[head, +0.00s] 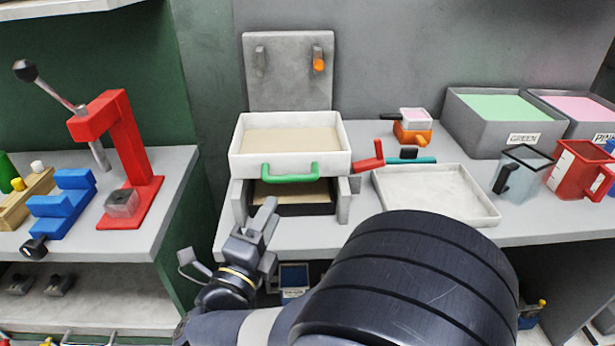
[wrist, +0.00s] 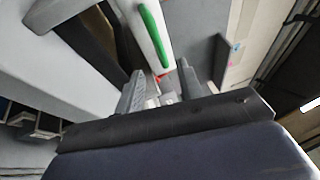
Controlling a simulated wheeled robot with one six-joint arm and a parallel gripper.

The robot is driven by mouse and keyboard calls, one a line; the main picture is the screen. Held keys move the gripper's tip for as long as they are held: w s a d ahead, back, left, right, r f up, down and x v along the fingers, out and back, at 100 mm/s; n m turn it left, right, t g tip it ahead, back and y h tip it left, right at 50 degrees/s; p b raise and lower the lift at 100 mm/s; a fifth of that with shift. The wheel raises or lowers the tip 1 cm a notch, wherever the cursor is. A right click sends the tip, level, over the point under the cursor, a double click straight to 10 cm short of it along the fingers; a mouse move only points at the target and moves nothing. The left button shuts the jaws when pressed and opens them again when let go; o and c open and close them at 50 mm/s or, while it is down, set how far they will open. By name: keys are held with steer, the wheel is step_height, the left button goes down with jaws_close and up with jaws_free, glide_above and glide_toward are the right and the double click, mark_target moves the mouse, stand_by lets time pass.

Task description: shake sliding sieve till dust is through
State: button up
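The sliding sieve (head: 237,163) is a white-framed tray with a green handle (head: 289,171) on its front. It sits on a grey stand (head: 343,203), above a dark opening with a tan surface in it. A flat tan layer (head: 290,140) fills the sieve; I cannot tell dust from mesh. My gripper (head: 270,234) is in front of and below the handle, apart from it. In the wrist view the fingers of my gripper (wrist: 163,88) stand apart with nothing seen between them, and the green handle (wrist: 155,36) lies beyond them.
A shallow white tray (head: 440,215) lies right of the stand, with red and teal tools behind it. Jugs (head: 522,170) and bins of green and pink material (head: 500,140) stand further right. A red press (head: 125,150) stands on the left bench. A grey board (head: 288,75) rises behind the sieve.

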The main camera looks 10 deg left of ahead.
mark_target(290, 179)
steer(key=p+x, duration=0.1)
steer(key=x, duration=0.9)
steer(key=shift+w, duration=0.15)
jaws_close()
